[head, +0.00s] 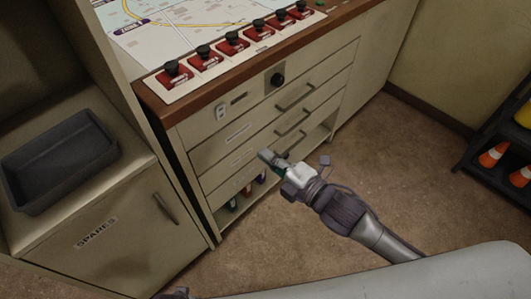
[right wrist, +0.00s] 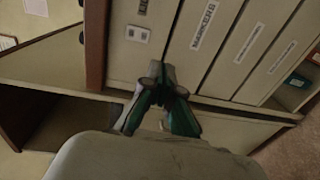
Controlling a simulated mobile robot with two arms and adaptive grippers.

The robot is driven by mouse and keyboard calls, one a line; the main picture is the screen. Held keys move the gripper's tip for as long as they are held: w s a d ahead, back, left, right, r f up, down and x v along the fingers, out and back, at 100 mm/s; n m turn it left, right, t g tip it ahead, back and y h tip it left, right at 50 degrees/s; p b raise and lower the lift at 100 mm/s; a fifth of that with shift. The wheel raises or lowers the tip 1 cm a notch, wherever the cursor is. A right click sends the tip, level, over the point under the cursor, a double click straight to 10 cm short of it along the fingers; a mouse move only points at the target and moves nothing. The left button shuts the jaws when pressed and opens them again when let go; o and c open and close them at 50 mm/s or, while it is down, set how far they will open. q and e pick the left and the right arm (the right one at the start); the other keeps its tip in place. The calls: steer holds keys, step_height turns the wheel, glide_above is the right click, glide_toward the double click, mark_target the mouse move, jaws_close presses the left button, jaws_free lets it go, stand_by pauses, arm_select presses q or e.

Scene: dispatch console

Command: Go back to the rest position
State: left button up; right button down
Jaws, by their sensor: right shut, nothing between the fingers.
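My right gripper (head: 270,157) is in front of the drawer fronts of the console cabinet (head: 345,105), with its arm coming in from the lower right. Its fingers are together and hold nothing. The right wrist view shows the closed fingertips (right wrist: 162,75) in front of the labelled drawers (right wrist: 205,38); I cannot tell whether they touch a front. The drawers look shut. My left gripper cannot be made out; only a small dark piece shows at the bottom edge of the head view.
Red switches with black knobs (head: 232,42) line the console top's front edge. An empty grey bin (head: 62,150) sits on the spares cupboard (head: 120,235) at left. A dark rack with orange cones (head: 494,154) stands at right. Brown floor (head: 400,150) lies clear between.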

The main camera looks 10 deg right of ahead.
stand_by(0.3)
steer(key=s+d+f+m+g+h, duration=0.2)
steer(key=s+d+f+m+h, duration=0.15)
steer(key=f+m, duration=0.45)
steer(key=s+d+f+m+g+h, duration=0.25)
steer(key=d+f, duration=0.25)
steer(key=f, duration=0.7)
steer(key=s+d+f+m+g+h, duration=0.2)
steer(key=d+f+m+h, duration=0.15)
steer(key=f+m, duration=0.45)
steer(key=s+d+f+m+g, duration=0.2)
steer(key=s+f+m+g, duration=0.25)
steer(key=s+f, duration=0.75)
arm_select(q)
steer(key=s+a+p, duration=0.1)
steer(key=s+p, duration=0.6)
steer(key=s, duration=0.1)
steer(key=s+a+r+g+p, duration=0.1)
steer(key=s+p, duration=0.6)
steer(key=p, duration=0.1)
steer(key=shift+s+a+r, duration=0.25)
steer(key=shift+s+a, duration=0.1)
steer(key=shift+a, duration=0.05)
arm_select(e)
steer(key=s+d+r+g, duration=0.1)
steer(key=s+d+r, duration=0.1)
steer(key=s, duration=1.6)
steer(key=shift+d+g, duration=0.2)
steer(key=shift+g, duration=0.2)
